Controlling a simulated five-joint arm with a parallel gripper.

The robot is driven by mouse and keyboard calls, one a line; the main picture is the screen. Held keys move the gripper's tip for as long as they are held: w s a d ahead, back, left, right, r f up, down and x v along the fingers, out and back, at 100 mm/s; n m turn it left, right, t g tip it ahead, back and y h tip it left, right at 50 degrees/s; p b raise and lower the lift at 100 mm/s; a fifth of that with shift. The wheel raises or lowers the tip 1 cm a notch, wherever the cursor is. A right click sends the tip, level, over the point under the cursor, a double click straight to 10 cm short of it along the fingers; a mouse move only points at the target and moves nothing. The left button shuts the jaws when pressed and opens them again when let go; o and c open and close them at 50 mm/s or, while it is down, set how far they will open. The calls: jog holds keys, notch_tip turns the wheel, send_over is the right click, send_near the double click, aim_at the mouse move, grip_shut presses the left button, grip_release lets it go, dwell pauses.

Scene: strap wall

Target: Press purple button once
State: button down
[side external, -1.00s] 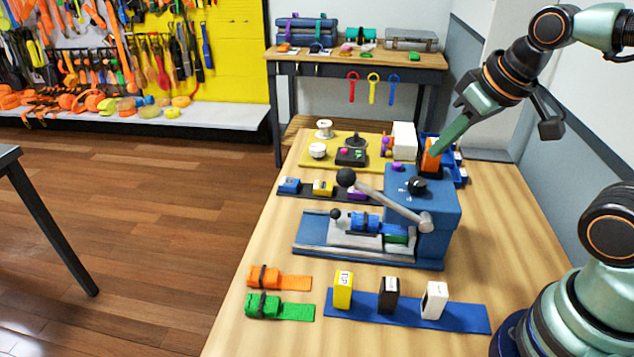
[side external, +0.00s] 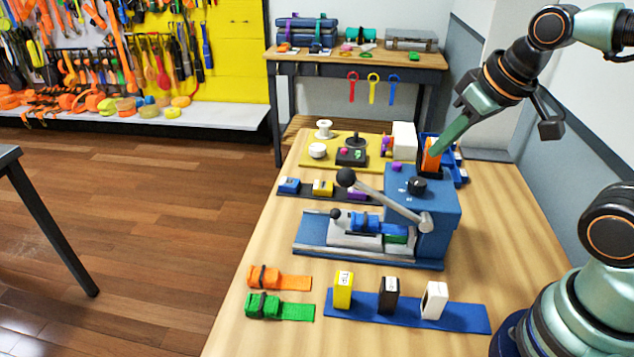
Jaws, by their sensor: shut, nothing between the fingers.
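A small purple button (side external: 397,167) sits on the top of the blue machine box (side external: 437,205), near its back left corner, left of a black knob (side external: 417,186). My gripper (side external: 435,150) is shut and empty. Its green fingers slant down and left, and in the picture their tip is above and to the right of the purple button, apart from it. The tip overlaps an orange upright piece (side external: 431,160) behind the box; I cannot tell whether they touch.
A long lever with a black ball (side external: 346,177) crosses the machine's front. A white block (side external: 404,141) and a blue bin (side external: 460,170) stand behind it. Yellow, black and white blocks stand on a blue strap (side external: 460,318) in front. The table's right side is clear.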

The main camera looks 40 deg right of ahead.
jog(key=shift+w, duration=0.1)
jog(key=r+n+t+h, duration=0.1)
jog(key=r+n+t, duration=0.1)
jog(key=n, duration=0.6)
send_over(401, 165)
jog(key=shift+f, duration=0.25)
jog(key=shift+f, duration=0.1)
jog(key=shift+f, duration=4.3)
jog(key=shift+f, duration=0.1)
jog(key=shift+f, duration=0.35)
jog(key=shift+f, duration=0.5)
jog(key=shift+r, duration=0.95)
